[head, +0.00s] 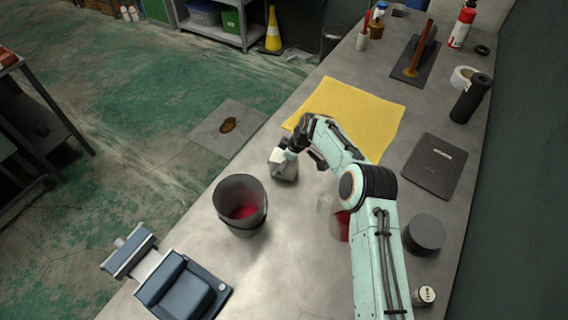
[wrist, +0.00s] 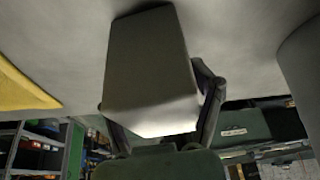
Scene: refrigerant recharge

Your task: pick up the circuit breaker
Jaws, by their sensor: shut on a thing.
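The circuit breaker, a pale grey box (head: 284,168), is near the table's left edge, just behind the dark bucket. In the wrist view the box (wrist: 150,60) fills the upper middle, between my two dark fingers. My gripper (head: 286,152) is shut on the box, with one finger along each side of it; the gripper also shows in the wrist view (wrist: 160,98). I cannot tell whether the box touches the table or is slightly above it.
A dark bucket (head: 240,222) with red inside stands close in front of the box. A yellow cloth (head: 365,110) lies behind. A blue-grey vise (head: 180,285) is at the front left. A black flat case (head: 435,167) and dark round container (head: 425,235) lie right of my arm.

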